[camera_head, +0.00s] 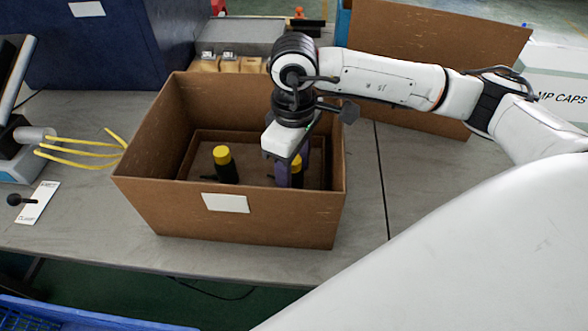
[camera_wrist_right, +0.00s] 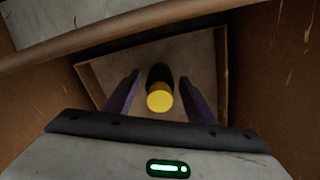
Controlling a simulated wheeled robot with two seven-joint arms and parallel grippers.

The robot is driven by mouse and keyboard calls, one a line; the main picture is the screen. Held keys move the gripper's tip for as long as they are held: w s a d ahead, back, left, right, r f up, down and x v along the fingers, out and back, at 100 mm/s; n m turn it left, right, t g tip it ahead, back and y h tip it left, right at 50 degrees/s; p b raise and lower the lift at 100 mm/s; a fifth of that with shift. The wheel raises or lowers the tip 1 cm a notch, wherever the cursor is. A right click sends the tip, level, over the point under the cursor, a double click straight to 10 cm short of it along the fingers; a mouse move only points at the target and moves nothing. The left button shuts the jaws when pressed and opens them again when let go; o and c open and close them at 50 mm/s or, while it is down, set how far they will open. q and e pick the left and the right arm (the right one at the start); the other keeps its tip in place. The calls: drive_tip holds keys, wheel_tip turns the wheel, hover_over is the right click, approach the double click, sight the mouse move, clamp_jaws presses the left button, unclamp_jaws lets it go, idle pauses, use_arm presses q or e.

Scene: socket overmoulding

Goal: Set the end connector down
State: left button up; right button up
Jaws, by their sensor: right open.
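Two end connectors, black with yellow tops, stand upright inside the brown cardboard box (camera_head: 150,207). The left connector (camera_head: 224,165) stands clear in the head view. The right connector (camera_head: 297,165) is mostly hidden behind my right gripper (camera_head: 290,178). In the right wrist view this connector (camera_wrist_right: 159,92) stands between the two purple fingers of my right gripper (camera_wrist_right: 158,98), with gaps on both sides. The right gripper is open and reaches down into the box. My left gripper is in neither view.
The box walls rise close around my right gripper. A second cardboard box (camera_head: 430,50) stands at the back right. Yellow cables (camera_head: 80,148) and a card (camera_head: 38,203) lie left of the box. Bare grey table (camera_head: 430,165) shows to the right.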

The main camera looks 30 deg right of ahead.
drive_tip(key=shift+r+p, duration=0.35)
wheel_tip(320, 180, up, 12)
drive_tip(key=shift+f+b, duration=0.2)
drive_tip(key=shift+b, duration=0.2)
